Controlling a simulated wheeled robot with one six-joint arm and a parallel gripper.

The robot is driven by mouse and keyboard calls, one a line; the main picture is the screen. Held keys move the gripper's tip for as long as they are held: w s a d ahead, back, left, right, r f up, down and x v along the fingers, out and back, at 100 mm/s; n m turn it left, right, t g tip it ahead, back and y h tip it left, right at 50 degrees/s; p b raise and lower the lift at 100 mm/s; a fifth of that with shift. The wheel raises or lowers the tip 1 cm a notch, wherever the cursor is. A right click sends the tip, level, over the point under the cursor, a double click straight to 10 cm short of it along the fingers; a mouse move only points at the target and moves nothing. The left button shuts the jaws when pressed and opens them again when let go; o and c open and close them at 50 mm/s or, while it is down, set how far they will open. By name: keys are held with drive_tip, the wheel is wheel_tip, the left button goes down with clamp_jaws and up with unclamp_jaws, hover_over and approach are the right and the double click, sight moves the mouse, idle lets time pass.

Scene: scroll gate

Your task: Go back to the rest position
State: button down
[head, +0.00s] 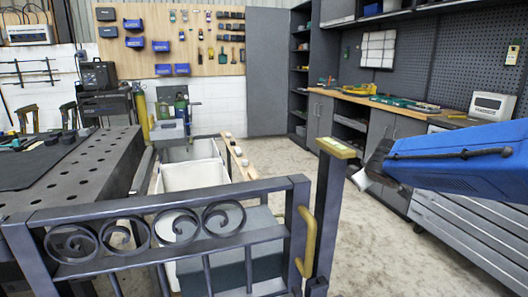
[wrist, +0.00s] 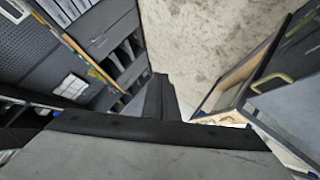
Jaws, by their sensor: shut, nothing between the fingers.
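My gripper (head: 366,178) is at the end of my blue arm at the right of the head view, in the air to the right of the gate post. In the wrist view its dark fingers (wrist: 161,96) are together, with nothing seen between them. The dark metal gate (head: 180,255) with scrollwork fills the lower left of the head view. Its brass handle (head: 306,241) is at its right end, apart from my gripper. The post (head: 327,205) with a brass-coloured cap (head: 337,148) stands close beside that end.
A dark perforated workbench (head: 95,165) stands at the left. White bins (head: 192,177) are behind the gate. Cabinets under a long wooden worktop (head: 375,99) line the right wall, with a white device (head: 493,106) on it. The concrete floor (head: 275,160) is clear in the middle.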

drive_tip(key=s+d+f+m+g, duration=0.1)
drive_tip(key=s+f+m+g, duration=0.1)
drive_tip(key=s, duration=0.7)
drive_tip(key=s+d+f+m+g, duration=0.1)
drive_tip(key=s+f+m, duration=0.15)
drive_tip(key=s, duration=0.75)
drive_tip(key=s+a+f+g+y, duration=0.1)
drive_tip(key=s+a+f, duration=0.1)
drive_tip(key=s, duration=0.6)
drive_tip(key=s+a+f+g+y, duration=0.1)
drive_tip(key=s+a+f+g, duration=0.1)
drive_tip(key=s+f, duration=0.3)
drive_tip(key=s+a, duration=0.1)
drive_tip(key=s, duration=0.3)
drive_tip(key=shift+a+f+y, duration=0.3)
drive_tip(key=shift+a+y, duration=0.05)
drive_tip(key=shift+y, duration=0.05)
